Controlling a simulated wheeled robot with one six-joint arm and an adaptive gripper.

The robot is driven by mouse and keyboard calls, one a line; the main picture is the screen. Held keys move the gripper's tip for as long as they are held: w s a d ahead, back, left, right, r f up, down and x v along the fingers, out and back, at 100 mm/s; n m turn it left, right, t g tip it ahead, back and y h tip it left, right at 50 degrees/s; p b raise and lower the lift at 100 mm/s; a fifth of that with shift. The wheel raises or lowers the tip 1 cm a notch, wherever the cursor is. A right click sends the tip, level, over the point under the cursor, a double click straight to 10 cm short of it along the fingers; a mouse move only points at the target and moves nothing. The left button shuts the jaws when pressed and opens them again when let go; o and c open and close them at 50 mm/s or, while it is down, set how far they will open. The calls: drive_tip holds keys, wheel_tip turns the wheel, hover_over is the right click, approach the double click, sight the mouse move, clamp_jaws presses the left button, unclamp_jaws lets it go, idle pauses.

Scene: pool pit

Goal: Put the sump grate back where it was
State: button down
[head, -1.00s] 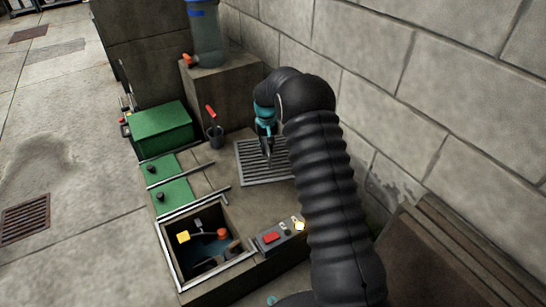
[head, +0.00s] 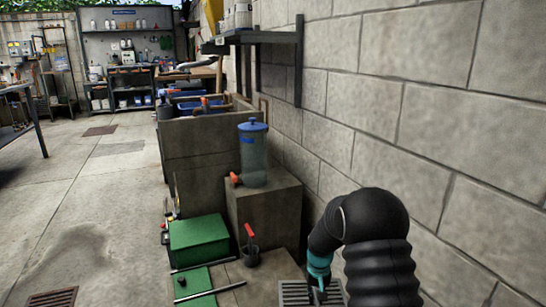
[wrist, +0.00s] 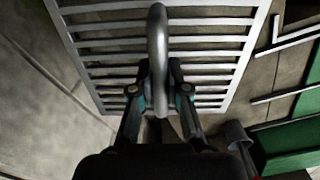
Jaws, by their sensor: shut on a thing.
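The sump grate (head: 296,290) is a grey slatted metal panel at the bottom edge of the head view, partly cut off and partly behind my arm. In the wrist view the grate (wrist: 215,42) fills the upper middle, with a rounded grey handle (wrist: 157,40) standing up from it. My gripper (head: 318,294) is over the grate, and in the wrist view its fingers (wrist: 159,82) are closed on the handle from both sides. I cannot tell whether the grate rests on the concrete or hangs just above it. The open pit is out of the head view.
A green box (head: 198,241), a green panel (head: 195,287) and a dark cup with a red-handled tool (head: 251,254) stand left of the grate. A blue-lidded clear canister (head: 253,158) sits on a concrete block (head: 270,212). The block wall (head: 400,120) rises close on the right.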

drive_tip(key=s, duration=0.3)
drive_tip(key=s+d+p, duration=0.1)
drive_tip(key=s, duration=0.3)
drive_tip(key=s+d+r+p, duration=0.1)
drive_tip(key=s, duration=0.2)
drive_tip(key=shift+s+r, duration=0.1)
drive_tip(key=shift+s, duration=0.2)
